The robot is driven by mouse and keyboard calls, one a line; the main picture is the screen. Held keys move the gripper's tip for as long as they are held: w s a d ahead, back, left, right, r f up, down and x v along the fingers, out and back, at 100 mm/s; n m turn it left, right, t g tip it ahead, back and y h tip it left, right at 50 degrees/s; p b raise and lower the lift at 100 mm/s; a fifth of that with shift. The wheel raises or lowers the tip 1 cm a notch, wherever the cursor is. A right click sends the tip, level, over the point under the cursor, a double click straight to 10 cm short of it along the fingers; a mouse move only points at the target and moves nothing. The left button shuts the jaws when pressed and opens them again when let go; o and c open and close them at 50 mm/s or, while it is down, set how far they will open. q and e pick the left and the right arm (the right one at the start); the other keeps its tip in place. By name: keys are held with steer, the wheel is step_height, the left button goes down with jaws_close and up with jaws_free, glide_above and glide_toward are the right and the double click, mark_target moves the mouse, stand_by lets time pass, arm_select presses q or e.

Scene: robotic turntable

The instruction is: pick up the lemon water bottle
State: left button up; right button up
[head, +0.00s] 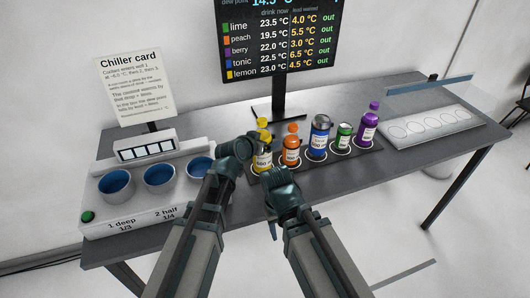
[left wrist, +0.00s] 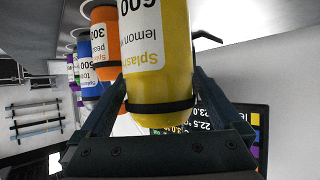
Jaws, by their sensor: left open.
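The lemon water bottle (head: 264,160) is yellow with a white label and stands upright at the left end of the bottle row. It fills the middle of the left wrist view (left wrist: 158,90), where its label reads "lemon". My left gripper (head: 256,143) is at the bottle, and its fingers (left wrist: 158,98) are open on either side of it. I cannot tell whether either finger touches it. My right gripper (head: 281,180) is in front of the bottle row, low over the table's front part; its jaws are not clear.
An orange bottle (head: 291,148) stands close to the right of the yellow one, then blue (head: 319,141), green (head: 343,137) and purple (head: 367,126) bottles. A chiller (head: 140,217) with three blue wells is at left. A display screen (head: 280,45) stands behind.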

arm_select(q)
steer(key=shift+x, duration=0.85)
steer(key=shift+s+a, duration=0.1)
steer(key=shift+c, duration=0.2)
steer(key=shift+r, duration=0.1)
jaws_close()
